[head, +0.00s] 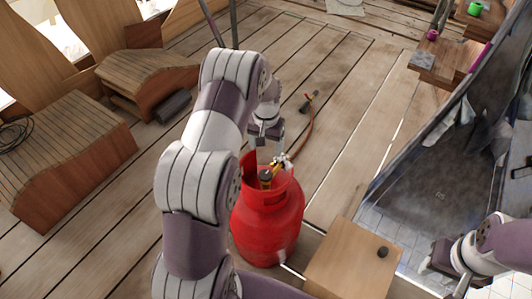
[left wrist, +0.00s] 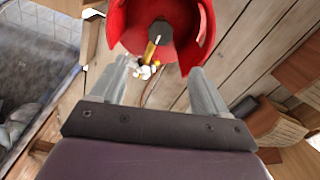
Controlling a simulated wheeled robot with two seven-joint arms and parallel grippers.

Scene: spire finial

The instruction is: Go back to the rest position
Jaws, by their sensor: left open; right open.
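A red gas cylinder (head: 268,222) stands upright on the plank floor, with a collar around its valve (head: 266,179). A brown hose (head: 307,132) runs from the valve area to a small torch-like tool (head: 309,101) on the floor. My left gripper (head: 268,146) is open above and behind the cylinder's collar. In the left wrist view the left fingers (left wrist: 160,70) are apart with nothing held between them, and the red collar (left wrist: 118,22) lies just past the tips. My right gripper (head: 428,265) is at the lower right, empty over the tiled area.
A wooden box (head: 350,262) with a dark knob stands right of the cylinder. A dark, dirty panel (head: 440,185) fills the right side. Curved wooden benches (head: 75,150) stand at the left. The plank floor (head: 345,75) beyond the cylinder is mostly clear.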

